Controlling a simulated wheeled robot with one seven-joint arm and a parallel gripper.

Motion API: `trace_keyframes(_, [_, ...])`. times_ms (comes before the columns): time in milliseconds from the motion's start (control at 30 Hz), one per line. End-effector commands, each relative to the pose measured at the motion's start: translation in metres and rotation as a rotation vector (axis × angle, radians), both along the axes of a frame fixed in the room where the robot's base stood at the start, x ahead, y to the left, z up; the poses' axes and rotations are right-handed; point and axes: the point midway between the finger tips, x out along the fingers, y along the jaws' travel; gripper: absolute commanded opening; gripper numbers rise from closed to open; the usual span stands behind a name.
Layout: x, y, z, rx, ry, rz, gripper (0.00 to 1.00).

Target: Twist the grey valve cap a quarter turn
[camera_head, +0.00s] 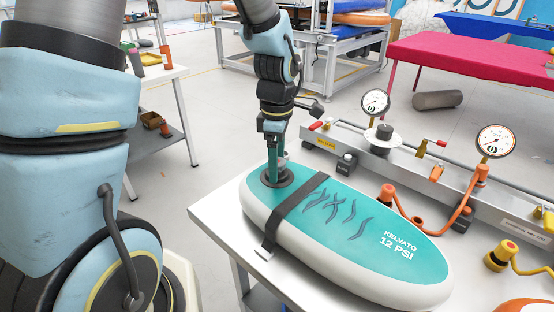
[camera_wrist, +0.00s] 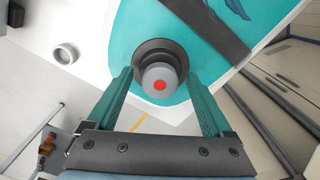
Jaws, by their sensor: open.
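The grey valve cap (camera_wrist: 161,80) has a red dot on top and sits in a dark round valve seat (camera_wrist: 142,57) near the end of the teal board. In the wrist view my gripper (camera_wrist: 162,86) is open, its two green fingers apart on the left and right of the cap. I cannot tell whether they touch it. In the head view my gripper (camera_head: 275,165) points down at the valve, and its fingers mostly hide the cap. The teal and white inflatable board (camera_head: 372,227), marked "KELVATO 12 PSI", lies flat on a white table (camera_head: 218,217).
A dark strap (camera_head: 297,206) crosses the board beside the valve. A metal rail with pressure gauges (camera_head: 375,102), orange hoses (camera_head: 445,226) and fittings runs behind the board. A small grey ring (camera_wrist: 65,54) lies left of the board in the wrist view. A pink table (camera_head: 470,50) stands farther back.

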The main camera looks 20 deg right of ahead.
Motion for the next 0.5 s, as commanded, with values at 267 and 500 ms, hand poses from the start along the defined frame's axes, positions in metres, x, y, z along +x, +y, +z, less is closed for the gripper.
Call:
trace_keyframes(267, [0.0000,0.0000,-0.0004,0.000,0.000,0.000,0.79])
trace_keyframes(500, [0.0001,-0.0001,-0.0002,0.000,0.000,0.000,0.52])
